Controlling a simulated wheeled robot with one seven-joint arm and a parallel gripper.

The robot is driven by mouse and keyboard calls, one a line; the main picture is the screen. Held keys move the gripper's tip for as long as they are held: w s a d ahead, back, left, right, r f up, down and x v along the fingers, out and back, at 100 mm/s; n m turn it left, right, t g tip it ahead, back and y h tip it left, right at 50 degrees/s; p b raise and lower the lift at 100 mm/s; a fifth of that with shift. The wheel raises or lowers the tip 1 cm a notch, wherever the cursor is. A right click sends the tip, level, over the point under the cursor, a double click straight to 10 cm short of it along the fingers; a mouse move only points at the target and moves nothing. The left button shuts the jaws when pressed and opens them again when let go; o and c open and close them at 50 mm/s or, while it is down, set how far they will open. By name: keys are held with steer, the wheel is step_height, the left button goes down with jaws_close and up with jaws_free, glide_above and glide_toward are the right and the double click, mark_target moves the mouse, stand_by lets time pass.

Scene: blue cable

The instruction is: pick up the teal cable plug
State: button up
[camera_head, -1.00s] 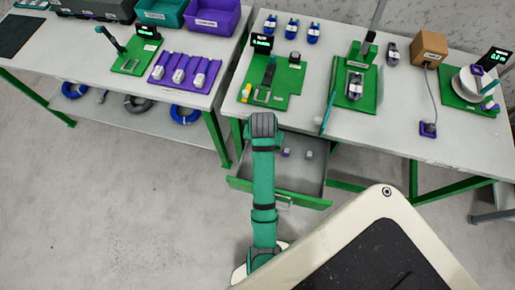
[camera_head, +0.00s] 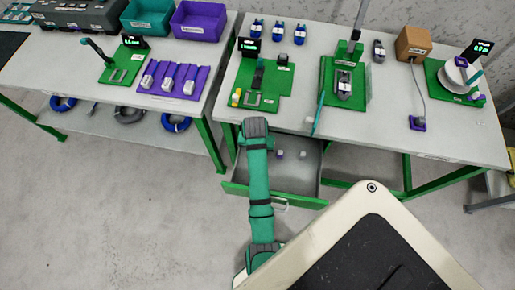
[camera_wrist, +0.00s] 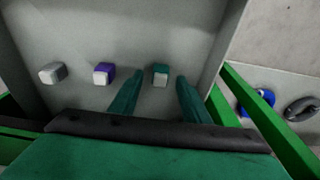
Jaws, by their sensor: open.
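The teal cable plug (camera_wrist: 161,75), teal with a pale front part, lies on the floor of the open drawer (camera_head: 306,183) in the wrist view. My gripper (camera_wrist: 160,77) is open. In the head view my arm reaches over the drawer's left side and hides the teal plug and the fingers.
A purple plug (camera_wrist: 104,74) and a light grey plug (camera_wrist: 53,73) lie left of the teal one. The drawer's side wall stands close to the right finger. The workbench (camera_head: 405,135) is above the drawer.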

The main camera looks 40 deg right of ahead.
steer(key=shift+w+d+f, duration=0.1)
steer(key=shift+f, duration=0.9)
jaws_close()
steer(key=shift+r, duration=0.1)
